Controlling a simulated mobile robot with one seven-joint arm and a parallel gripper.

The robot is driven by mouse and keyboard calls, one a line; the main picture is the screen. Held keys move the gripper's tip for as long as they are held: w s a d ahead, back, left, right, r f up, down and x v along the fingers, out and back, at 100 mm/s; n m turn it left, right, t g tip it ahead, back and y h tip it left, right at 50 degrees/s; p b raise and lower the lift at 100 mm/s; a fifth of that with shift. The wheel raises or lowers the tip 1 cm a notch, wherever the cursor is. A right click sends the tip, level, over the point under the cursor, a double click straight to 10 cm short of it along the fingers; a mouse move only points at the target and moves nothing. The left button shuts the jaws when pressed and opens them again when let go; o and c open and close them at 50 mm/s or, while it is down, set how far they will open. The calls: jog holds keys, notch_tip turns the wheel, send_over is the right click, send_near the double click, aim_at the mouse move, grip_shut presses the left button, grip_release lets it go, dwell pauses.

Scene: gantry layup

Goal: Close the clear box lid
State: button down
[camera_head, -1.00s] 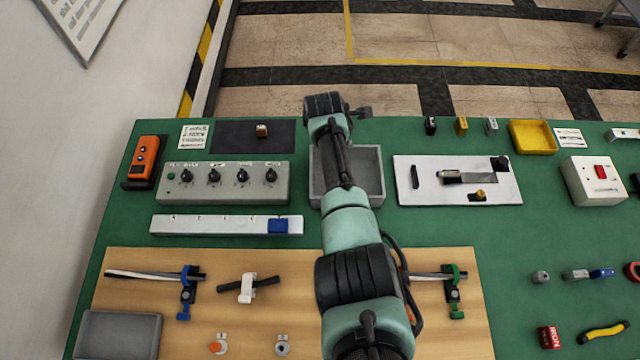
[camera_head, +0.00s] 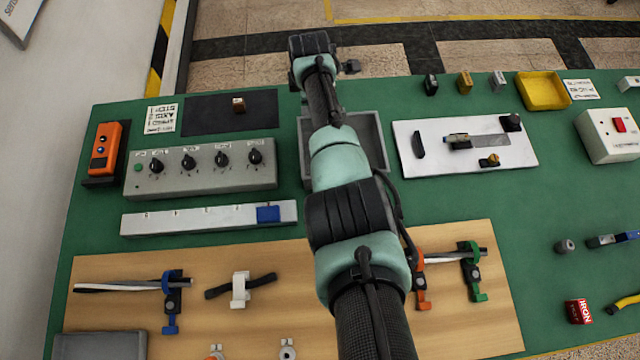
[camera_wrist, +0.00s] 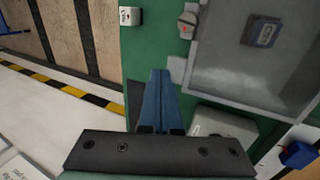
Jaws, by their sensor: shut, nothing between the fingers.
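A grey rectangular box (camera_head: 374,140) stands at the back middle of the green table, partly hidden behind my arm. It fills the upper right of the wrist view (camera_wrist: 215,68), with a small blue item in it. I cannot make out the clear lid's edges or its angle. My gripper (camera_wrist: 160,73) has its two blue fingers shut together, empty, beside the box's rim on the left in the wrist view. Its fingers are hidden in the head view. A small round grey part with a red mark (camera_wrist: 187,22) shows by the rim; I cannot tell what it is.
A knob panel (camera_head: 205,178) and a dark mat (camera_head: 230,113) lie left of the box. A white plate (camera_head: 440,165) with a slide lies right, a yellow tray (camera_head: 543,92) beyond. A wooden board (camera_head: 200,335) with clamps fills the front. Green table right of it is partly clear.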

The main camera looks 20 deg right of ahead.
jog(key=shift+b+x, duration=1.05)
jog(key=shift+b, duration=0.05)
jog(key=shift+s+f, duration=0.15)
jog(key=shift+s, duration=0.1)
jog(key=shift+s+a+f+b, duration=0.1)
jog(key=shift+s+f+b, duration=0.1)
jog(key=shift+b, duration=0.1)
jog(key=shift+r, duration=0.1)
